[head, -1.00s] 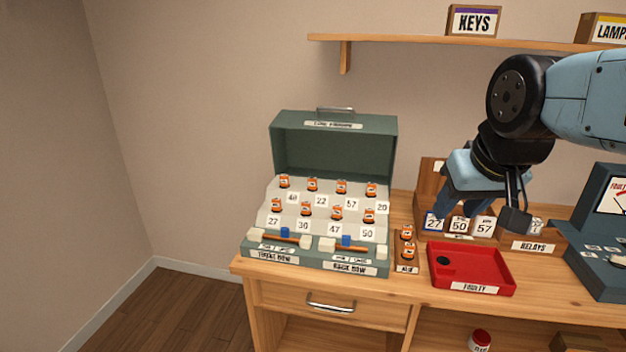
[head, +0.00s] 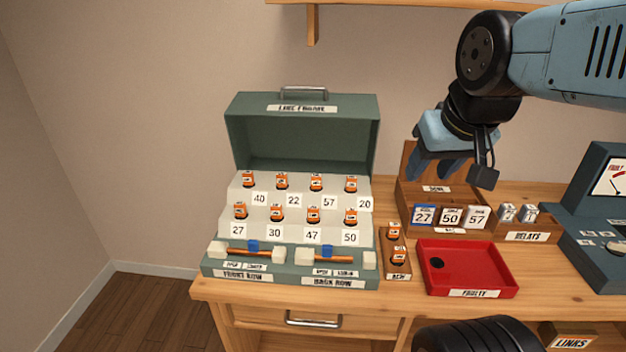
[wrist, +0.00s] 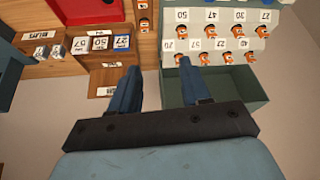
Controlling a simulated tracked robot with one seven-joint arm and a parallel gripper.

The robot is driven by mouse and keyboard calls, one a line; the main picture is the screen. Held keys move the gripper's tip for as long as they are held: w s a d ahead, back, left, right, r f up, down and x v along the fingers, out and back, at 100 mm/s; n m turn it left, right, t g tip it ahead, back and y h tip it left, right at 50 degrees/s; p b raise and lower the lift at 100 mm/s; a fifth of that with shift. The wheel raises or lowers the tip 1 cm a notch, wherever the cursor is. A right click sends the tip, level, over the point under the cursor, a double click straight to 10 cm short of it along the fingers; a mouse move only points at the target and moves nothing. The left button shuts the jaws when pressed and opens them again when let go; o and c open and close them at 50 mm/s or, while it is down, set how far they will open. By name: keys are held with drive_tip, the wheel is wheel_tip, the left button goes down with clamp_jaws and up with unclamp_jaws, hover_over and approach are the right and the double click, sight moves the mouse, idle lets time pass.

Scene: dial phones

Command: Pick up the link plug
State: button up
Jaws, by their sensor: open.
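No part in view is labelled as the link plug. Two orange bars with white end blocks and a blue middle piece lie along the case's front, one over the front row label (head: 252,249) and one over the back row label (head: 340,257). A box labelled LINKS (head: 570,338) is partly in view low at the right; its contents are hidden. My gripper (head: 433,172) is open and empty, above the wooden card rack and right of the case. In the wrist view my gripper (wrist: 156,70) has its fingers apart with nothing between them.
The green case (head: 300,135) stands open with several orange plugs (head: 316,183) on numbered steps. Spare plugs stand in a small wooden holder (head: 396,270). A red FAULTY tray (head: 467,270), a relays box (head: 526,232) and a dark meter console (head: 600,230) stand to the right.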

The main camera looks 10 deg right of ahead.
drive_tip(key=shift+o, duration=0.8)
drive_tip(key=shift+w, duration=0.2)
drive_tip(key=shift+o, duration=0.4)
drive_tip(key=w+a, duration=0.1)
drive_tip(key=w, duration=0.6)
drive_tip(key=shift+a+m+g, duration=0.25)
drive_tip(key=shift+m+g, duration=0.05)
drive_tip(key=m, duration=0.2)
approach(316, 176)
drive_tip(key=shift+g+h, duration=0.3)
drive_tip(key=shift+h, duration=0.1)
drive_tip(key=x, duration=0.2)
drive_tip(key=a+x, duration=0.1)
drive_tip(key=x, duration=0.2)
drive_tip(key=shift+w+a+f, duration=0.15)
drive_tip(key=shift+w+f, duration=0.05)
drive_tip(key=shift+f, duration=0.1)
drive_tip(key=x, duration=0.4)
drive_tip(key=shift+w+d+r, duration=0.1)
drive_tip(key=shift+w+d, duration=0.1)
drive_tip(key=shift+d, duration=0.15)
drive_tip(key=shift+w+f, duration=0.25)
drive_tip(key=shift+f, duration=0.4)
